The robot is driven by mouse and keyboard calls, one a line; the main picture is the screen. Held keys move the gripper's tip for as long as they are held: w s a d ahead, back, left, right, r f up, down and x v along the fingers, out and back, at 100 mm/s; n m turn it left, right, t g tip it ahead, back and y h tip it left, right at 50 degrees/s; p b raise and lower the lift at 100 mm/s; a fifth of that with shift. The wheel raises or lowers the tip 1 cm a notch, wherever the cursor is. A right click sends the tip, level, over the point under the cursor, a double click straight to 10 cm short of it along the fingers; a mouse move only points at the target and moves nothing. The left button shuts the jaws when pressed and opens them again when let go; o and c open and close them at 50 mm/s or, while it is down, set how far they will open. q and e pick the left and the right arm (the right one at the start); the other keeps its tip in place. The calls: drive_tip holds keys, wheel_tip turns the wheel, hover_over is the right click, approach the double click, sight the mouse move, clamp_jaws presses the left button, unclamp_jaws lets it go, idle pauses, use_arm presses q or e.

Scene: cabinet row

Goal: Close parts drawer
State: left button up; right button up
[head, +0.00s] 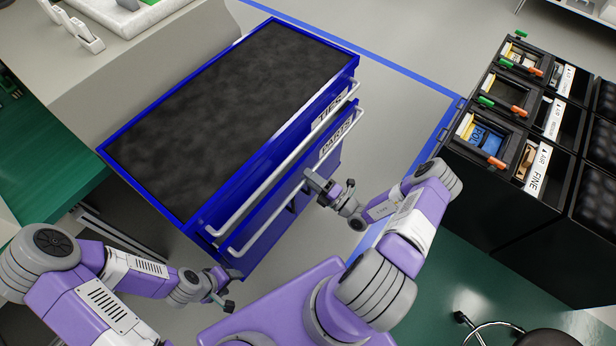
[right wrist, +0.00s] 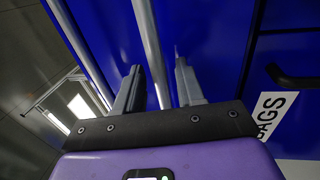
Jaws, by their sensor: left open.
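The blue cabinet (head: 235,95) with a dark mottled top stands in the middle of the head view. Its upper drawer front carries a TIES label (head: 331,108). Below it is the parts drawer, with a PARTS label (head: 337,138) and a long grey handle (head: 285,205). My right gripper (head: 317,186) is at the cabinet's front, close to the drawer handle. In the right wrist view its fingers (right wrist: 158,88) are apart, with a grey bar (right wrist: 150,45) running between them. My left gripper (head: 226,296) is open and empty near the cabinet's near front corner.
Black shelving with open bins (head: 505,95) stands at the right. A green-topped bench (head: 45,150) is at the left. A stool (head: 520,335) stands at the bottom right.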

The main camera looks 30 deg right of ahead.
drive_tip(key=shift+w+a+r, duration=0.1)
drive_tip(key=shift+w+a, duration=0.1)
drive_tip(key=shift+w, duration=0.25)
drive_tip(key=shift+c, duration=0.4)
clamp_jaws()
